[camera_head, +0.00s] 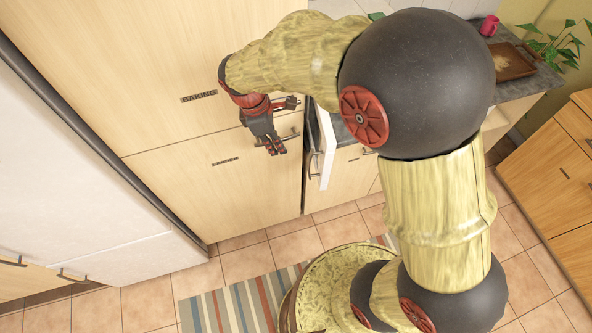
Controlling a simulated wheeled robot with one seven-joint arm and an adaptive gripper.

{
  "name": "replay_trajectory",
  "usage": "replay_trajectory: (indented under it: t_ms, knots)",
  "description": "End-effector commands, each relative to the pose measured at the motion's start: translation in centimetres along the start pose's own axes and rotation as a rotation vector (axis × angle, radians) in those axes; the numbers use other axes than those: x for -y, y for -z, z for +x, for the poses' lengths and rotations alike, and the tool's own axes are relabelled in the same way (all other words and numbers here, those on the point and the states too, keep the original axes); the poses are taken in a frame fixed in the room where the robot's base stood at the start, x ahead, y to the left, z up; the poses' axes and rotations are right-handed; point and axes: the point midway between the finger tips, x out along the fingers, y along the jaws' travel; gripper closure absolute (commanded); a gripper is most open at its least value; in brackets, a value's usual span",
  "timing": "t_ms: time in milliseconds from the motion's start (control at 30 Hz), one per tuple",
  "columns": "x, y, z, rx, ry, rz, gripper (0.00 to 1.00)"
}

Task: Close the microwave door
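A white door panel (327,150) stands out from the unit beside the tall wooden cabinet, seen nearly edge-on. It appears to be the microwave door, standing open; the microwave body is mostly hidden behind my arm. My gripper (275,149) is to the left of this panel, in front of the tall cabinet, with its fingers pointing down in the picture. A visible gap separates it from the panel. The fingertips look close together, but they are too small to tell whether they are open or shut. Nothing is seen held in them.
Tall wooden cabinets (215,190) with handles stand behind and left of my gripper. A white fridge (80,170) is at the left. A striped rug (232,308) lies on the tiled floor.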

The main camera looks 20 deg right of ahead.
Motion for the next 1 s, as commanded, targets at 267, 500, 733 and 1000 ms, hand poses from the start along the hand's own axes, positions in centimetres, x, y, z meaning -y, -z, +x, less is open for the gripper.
replay_trajectory:
  t_ms: [267, 500, 733, 1000]
  knots:
    - [-0.2, 0.7, 2.0, 0.022, 0.015, -0.068, 1.0]
    - [-0.1, 0.6, 6.2, 0.023, 0.017, -0.066, 1.0]
    - [-0.1, 0.5, 10.7, 0.022, 0.016, -0.065, 1.0]
    - [-0.3, -2.7, 11.4, 0.02, 0.013, -0.062, 1.0]
